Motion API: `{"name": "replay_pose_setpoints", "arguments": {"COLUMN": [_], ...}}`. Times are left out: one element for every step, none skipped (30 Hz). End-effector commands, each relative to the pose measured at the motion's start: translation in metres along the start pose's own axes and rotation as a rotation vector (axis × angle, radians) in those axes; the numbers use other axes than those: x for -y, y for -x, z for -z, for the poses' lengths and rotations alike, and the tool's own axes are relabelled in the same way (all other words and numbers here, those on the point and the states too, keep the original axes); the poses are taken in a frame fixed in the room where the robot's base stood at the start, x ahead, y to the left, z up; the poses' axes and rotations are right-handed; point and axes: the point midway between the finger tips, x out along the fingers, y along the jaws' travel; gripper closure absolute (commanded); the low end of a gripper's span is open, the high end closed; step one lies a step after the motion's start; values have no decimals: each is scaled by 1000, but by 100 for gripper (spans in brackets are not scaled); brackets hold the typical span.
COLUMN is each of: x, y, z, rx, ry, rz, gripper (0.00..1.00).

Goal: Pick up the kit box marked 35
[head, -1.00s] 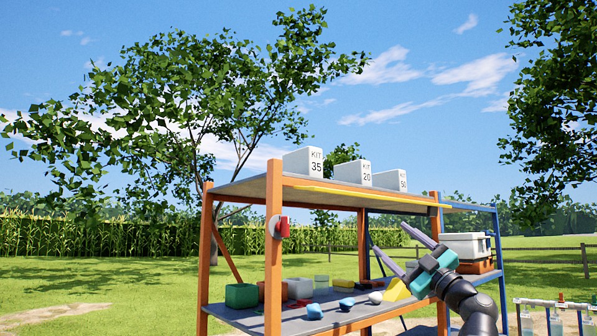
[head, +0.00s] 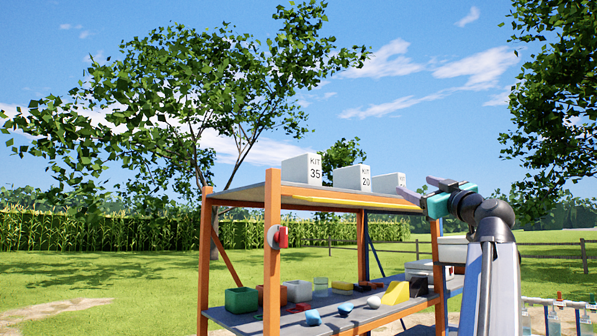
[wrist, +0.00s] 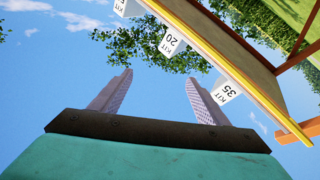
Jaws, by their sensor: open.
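The kit box marked 35 (head: 303,169) is a white box on the top shelf of the orange rack, leftmost of three in the head view. In the wrist view its label face (wrist: 226,90) shows just beyond the right finger, tilted in the picture. My gripper (head: 417,191) is at the right end of the rack in the head view, near the top shelf's height. Its two grey fingers (wrist: 158,95) are spread apart with only sky and leaves between them. It is apart from the box.
Kit box 20 (head: 352,178) and another kit box (head: 388,183) stand on the top shelf (head: 232,189) to the right of box 35. The lower shelf holds a green bin (head: 241,300), a yellow wedge (head: 396,292) and several small items. A red-and-white fixture (head: 278,237) sits on the front post.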

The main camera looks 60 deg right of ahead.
Motion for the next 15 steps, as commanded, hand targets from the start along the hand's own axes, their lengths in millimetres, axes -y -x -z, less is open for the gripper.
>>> {"name": "replay_pose_setpoints", "arguments": {"x": [-9, -13, -17, -20, -23, -27, -29, -32, -35, -36, -38, -41, -42, -43, -44], "y": [-2, -2, -2, -2, -2, -2, -2, -1, -2, -2, -2, -2, -3, -4, -5], "z": [10, 14, 18, 20, 23, 26, 28, 31, 35, 37, 39, 43, 45, 47, 50], "rx": [9, 14, 19, 24, 27, 32, 35, 38, 41, 43, 46, 49, 52, 54, 59], "ry": [-11, -18, -28, -34, -40, -49, -53, -58, -65, -70, -75, -80, -87, -93, -100], "rz": [-13, -20, -28, -35, -40, -48, -54, -59, -65, -69, -74, -79, -80, -81, -82], "gripper": [31, 31, 31, 31, 31, 31, 31, 31, 31, 31, 31, 31, 31, 31, 31]}}
